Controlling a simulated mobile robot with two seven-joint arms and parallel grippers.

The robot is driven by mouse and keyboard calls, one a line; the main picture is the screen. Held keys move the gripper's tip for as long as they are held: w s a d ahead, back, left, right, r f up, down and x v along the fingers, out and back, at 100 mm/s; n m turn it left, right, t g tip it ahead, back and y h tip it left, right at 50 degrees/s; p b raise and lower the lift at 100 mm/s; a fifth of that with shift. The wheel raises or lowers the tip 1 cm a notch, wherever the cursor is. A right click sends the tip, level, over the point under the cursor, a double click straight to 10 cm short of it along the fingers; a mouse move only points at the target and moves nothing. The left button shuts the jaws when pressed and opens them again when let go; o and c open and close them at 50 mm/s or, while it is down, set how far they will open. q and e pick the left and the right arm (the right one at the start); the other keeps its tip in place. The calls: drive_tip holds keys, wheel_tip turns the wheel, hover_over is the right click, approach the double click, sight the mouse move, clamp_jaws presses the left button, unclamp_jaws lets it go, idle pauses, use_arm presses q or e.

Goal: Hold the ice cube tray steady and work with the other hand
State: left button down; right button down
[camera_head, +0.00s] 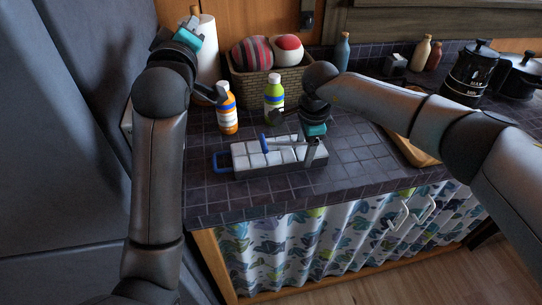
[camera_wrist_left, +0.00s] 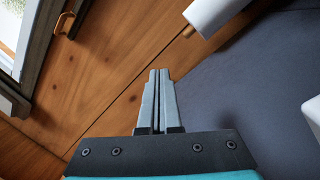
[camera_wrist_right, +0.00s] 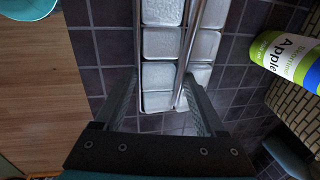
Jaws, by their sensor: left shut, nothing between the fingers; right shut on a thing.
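The ice cube tray (camera_head: 240,172) lies on the tiled counter, with pale cubes in its compartments, a blue handle (camera_head: 219,161) at its left end and a metal lever with a blue grip (camera_head: 264,143) above it. My right gripper (camera_head: 312,152) is at the tray's right end. In the right wrist view its fingers (camera_wrist_right: 160,75) straddle the tray's end, one on each side, with metal rods running above the cubes (camera_wrist_right: 158,76). My left gripper (camera_wrist_left: 159,75) is shut and empty, raised high beside the paper towel roll (camera_head: 208,50), away from the tray.
An orange bottle (camera_head: 228,115) and a green bottle (camera_head: 274,90) stand behind the tray. A wicker basket (camera_head: 265,88) holds two balls. A wooden board (camera_head: 415,153) and black canisters (camera_head: 470,75) are at the right. Free counter lies in front of the tray.

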use_arm(q)
drive_tip(key=s+d+r+m+t+h, duration=0.1)
drive_tip(key=s+d+r+m+t, duration=0.1)
drive_tip(key=s, duration=0.1)
drive_tip(key=m+g, duration=0.4)
drive_tip(key=m, duration=2.1)
hover_over(271, 164)
drive_tip(key=s+a, duration=0.3)
drive_tip(key=s, duration=0.1)
wheel_tip(271, 164, down, 21)
drive_tip(key=s+f+m, duration=0.1)
drive_tip(key=f+m, duration=0.1)
drive_tip(key=m, duration=0.1)
drive_tip(key=s+d+f+m, duration=0.1)
drive_tip(key=s+f+m, duration=0.1)
drive_tip(key=m, duration=0.1)
drive_tip(key=s+d+f+m+g, duration=0.1)
drive_tip(key=f+m, duration=0.1)
drive_tip(key=shift+s+d+m, duration=0.1)
drive_tip(key=shift+s+m, duration=0.3)
drive_tip(key=shift+s+d+f+m, duration=0.25)
drive_tip(key=shift+f+m, duration=0.2)
drive_tip(key=shift+m, duration=0.35)
drive_tip(key=x, duration=0.9)
drive_tip(key=shift+w+f, duration=0.15)
drive_tip(key=shift+w, duration=0.15)
drive_tip(key=shift+d, duration=0.1)
